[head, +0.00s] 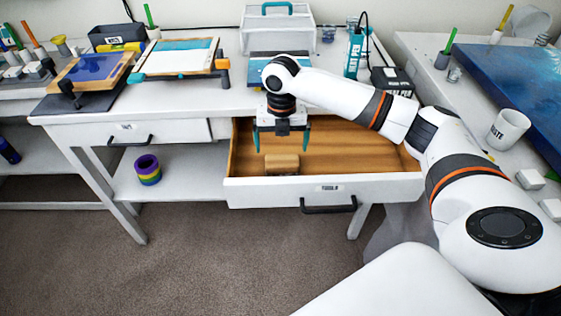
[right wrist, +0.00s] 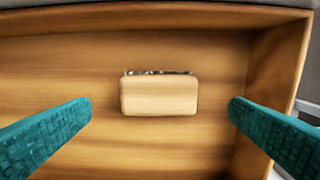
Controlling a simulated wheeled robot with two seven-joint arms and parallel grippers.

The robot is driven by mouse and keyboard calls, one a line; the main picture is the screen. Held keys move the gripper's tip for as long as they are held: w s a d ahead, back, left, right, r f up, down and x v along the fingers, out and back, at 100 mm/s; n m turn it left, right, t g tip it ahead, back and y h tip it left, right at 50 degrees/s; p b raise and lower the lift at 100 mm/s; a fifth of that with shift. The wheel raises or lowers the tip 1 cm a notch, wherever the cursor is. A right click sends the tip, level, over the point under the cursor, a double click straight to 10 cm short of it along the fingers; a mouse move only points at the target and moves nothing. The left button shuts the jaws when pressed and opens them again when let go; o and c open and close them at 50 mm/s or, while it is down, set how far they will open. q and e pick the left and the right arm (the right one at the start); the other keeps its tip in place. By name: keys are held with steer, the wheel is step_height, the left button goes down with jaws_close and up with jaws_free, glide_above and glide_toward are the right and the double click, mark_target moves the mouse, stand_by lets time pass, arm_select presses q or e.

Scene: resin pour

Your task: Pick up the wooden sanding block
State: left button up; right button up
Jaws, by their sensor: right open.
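The wooden sanding block (head: 281,163) lies on the floor of the open drawer (head: 330,188), near its front left part. In the right wrist view the block (right wrist: 159,95) is a pale rounded wooden piece with a dark speckled strip along its far edge. My right gripper (head: 282,150) is above the block, fingers pointing down. Its two teal fingers stand apart on either side of the block in the right wrist view (right wrist: 160,108), with a gap on both sides and nothing held. My left gripper is not in view.
The drawer's wooden walls (right wrist: 285,75) surround the block. The white workbench (head: 190,98) above the drawer carries screen frames, a clear case (head: 277,35) and a teal bottle (head: 354,52). Coloured tape rolls (head: 148,170) sit on the lower shelf. The rest of the drawer looks empty.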

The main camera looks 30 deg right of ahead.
mark_target(282, 159)
steer(key=shift+f, duration=1)
steer(key=f, duration=0.5)
steer(key=shift+w+d, duration=0.15)
steer(key=shift+d, duration=0.1)
steer(key=shift+w+f, duration=0.1)
steer(key=shift+f, duration=0.2)
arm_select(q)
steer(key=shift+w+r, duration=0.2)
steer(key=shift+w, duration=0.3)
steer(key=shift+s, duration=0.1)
arm_select(e)
steer(key=shift+c, duration=0.3)
steer(key=c, duration=0.8)
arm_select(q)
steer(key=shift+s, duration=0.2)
arm_select(e)
steer(key=shift+r, duration=5.1)
